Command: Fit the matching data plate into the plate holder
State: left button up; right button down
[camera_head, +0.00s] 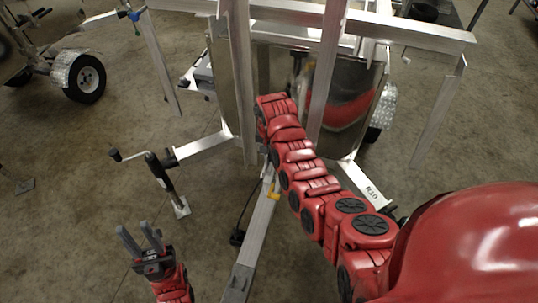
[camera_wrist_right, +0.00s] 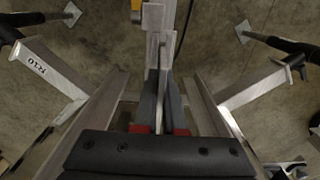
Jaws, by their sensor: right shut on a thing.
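In the head view my left gripper (camera_head: 138,238) is low at the left, its two grey fingers apart with nothing between them. My right arm reaches up to the trailer frame, and its gripper is hidden there behind the arm and frame. In the right wrist view my right gripper (camera_wrist_right: 163,100) is shut on a thin pale metal plate (camera_wrist_right: 161,60), seen nearly edge-on between the fingers. Its face and any marking cannot be read. I cannot make out the plate holder for certain; a pale metal piece (camera_wrist_right: 153,17) lies just beyond the fingertips, and I cannot tell if the plate touches it.
An aluminium trailer frame (camera_head: 415,28) with upright bars (camera_head: 328,70) surrounds my right arm closely. A trailer tongue (camera_head: 256,235) runs toward me. A jack with a crank (camera_head: 160,178) stands near my left gripper. Concrete floor is free at the left.

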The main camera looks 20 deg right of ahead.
jog(key=shift+f+b, duration=0.55)
jog(key=shift+f, duration=0.3)
jog(key=c, duration=0.9)
grip_release()
jog(key=shift+r, duration=0.1)
jog(key=shift+r, duration=0.5)
notch_tip(320, 180, up, 6)
jog(key=shift+f+b, duration=0.1)
jog(key=shift+b, duration=0.2)
jog(key=shift+r+p, duration=3.5)
jog(key=shift+r, duration=1.75)
